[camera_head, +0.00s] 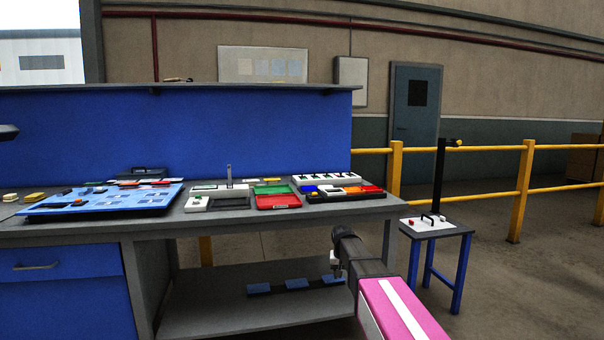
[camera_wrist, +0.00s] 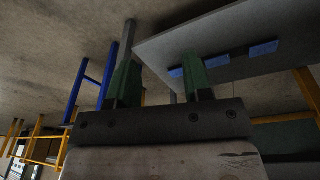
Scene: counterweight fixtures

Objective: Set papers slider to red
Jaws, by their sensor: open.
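No slider labelled papers can be made out in either view. A white strip with several dark knobs (camera_head: 325,177) lies at the back right of the workbench and may carry sliders, but its labels are too small to read. My gripper (camera_wrist: 160,70) is open and empty in the wrist view, with its two green fingers apart. In the head view my arm reaches in from the lower right, and my gripper is in front of the bench's right end, below the tabletop and well apart from the strip.
The workbench (camera_head: 150,228) holds a blue board (camera_head: 100,200), a red-and-green tray (camera_head: 278,202) and a dark tray of coloured pieces (camera_head: 318,197). Blue blocks (camera_head: 297,284) lie on its lower shelf (camera_head: 230,310). A small blue-legged table (camera_head: 457,232) with a post stands right; yellow railings (camera_head: 523,190) are behind.

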